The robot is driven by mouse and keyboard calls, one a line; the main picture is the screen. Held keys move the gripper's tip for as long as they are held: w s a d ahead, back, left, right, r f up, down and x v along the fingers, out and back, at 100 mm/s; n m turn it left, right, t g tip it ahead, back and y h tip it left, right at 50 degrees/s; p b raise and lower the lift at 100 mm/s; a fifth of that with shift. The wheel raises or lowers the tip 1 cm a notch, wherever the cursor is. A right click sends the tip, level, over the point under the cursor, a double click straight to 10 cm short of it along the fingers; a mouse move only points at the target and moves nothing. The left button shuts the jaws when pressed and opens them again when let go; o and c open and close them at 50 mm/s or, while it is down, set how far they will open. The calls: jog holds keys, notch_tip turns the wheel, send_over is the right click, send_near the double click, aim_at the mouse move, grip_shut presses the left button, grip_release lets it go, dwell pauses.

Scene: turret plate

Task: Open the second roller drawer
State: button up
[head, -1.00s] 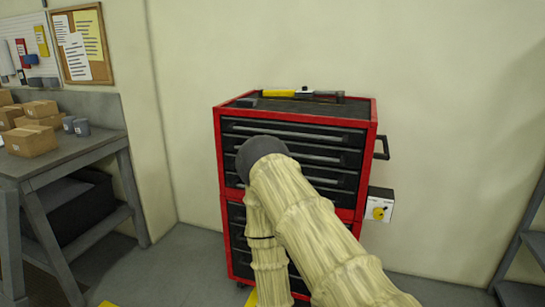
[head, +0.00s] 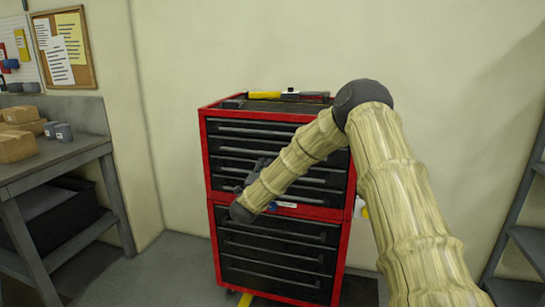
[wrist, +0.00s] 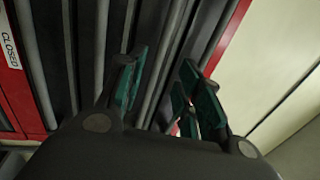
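The red roller cabinet (head: 205,165) stands against the wall in the head view. Its upper section has several black drawers with long grey handles, and the drawers I can see look shut. The second drawer from the top (head: 225,142) is partly behind my arm at its right. My gripper (head: 256,166) is small and dark in front of the upper drawers, partly hidden by my forearm. In the wrist view my gripper (wrist: 160,88) is open, with teal finger pads apart. Grey handle bars (wrist: 155,65) run past beyond the fingers; I cannot tell whether any touches them.
A "CLOSED" label (wrist: 10,45) sits on the red frame. Tools with a yellow handle (head: 264,95) lie on the cabinet top. A workbench with boxes (head: 16,146) stands left, a grey shelf (head: 525,245) right. Floor left of the cabinet is clear.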

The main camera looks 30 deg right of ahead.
aim_at(273, 154)
jog(key=p+x, duration=0.1)
jog(key=x, duration=0.9)
jog(key=shift+w+d+r+p, duration=0.1)
jog(key=shift+w+d+p, duration=0.15)
jog(key=shift+p, duration=0.15)
grip_shut()
